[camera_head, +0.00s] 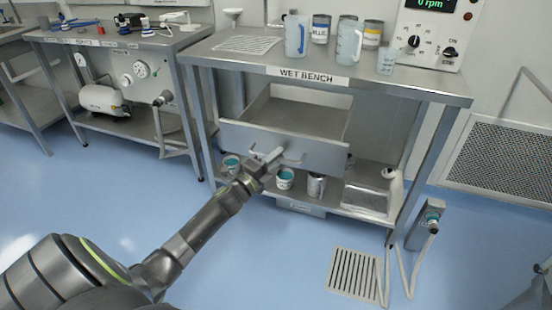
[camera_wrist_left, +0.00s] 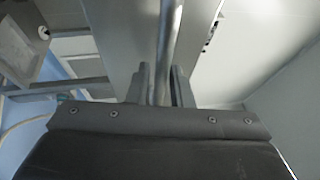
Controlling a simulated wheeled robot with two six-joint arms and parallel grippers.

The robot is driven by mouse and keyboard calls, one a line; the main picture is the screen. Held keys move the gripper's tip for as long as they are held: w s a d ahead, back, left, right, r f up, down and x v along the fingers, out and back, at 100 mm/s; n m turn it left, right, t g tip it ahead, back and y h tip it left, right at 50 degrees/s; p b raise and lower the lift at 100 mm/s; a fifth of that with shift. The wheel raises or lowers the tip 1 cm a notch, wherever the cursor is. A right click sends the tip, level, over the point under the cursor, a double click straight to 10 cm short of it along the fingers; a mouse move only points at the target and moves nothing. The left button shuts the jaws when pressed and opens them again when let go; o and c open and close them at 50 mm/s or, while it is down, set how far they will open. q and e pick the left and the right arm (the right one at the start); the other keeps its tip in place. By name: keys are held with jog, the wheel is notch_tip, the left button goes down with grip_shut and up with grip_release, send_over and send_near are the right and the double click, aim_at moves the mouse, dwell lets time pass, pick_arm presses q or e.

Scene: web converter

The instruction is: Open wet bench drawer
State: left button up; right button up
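The wet bench (camera_head: 340,82) is a steel bench labelled WET BENCH. Its grey drawer (camera_head: 322,152) stands pulled out below the top, with its empty-looking inside showing behind the front panel. My left gripper (camera_head: 262,160) is at the drawer's bar handle (camera_head: 292,160), near the middle of the front. In the left wrist view the handle bar (camera_wrist_left: 170,45) runs between the two fingers of my left gripper (camera_wrist_left: 160,82), which sit close on both sides of it. The gripper covers part of the handle in the head view. My right gripper is not in view.
Cups (camera_head: 285,178) and a white bottle (camera_head: 393,188) stand on the lower shelf. Jugs (camera_head: 297,36) and cans stand on the bench top. A pump unit (camera_head: 427,222) with hoses and a floor grate (camera_head: 353,275) are at the right.

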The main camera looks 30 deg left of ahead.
pick_arm(q)
jog(key=shift+o, duration=1.2)
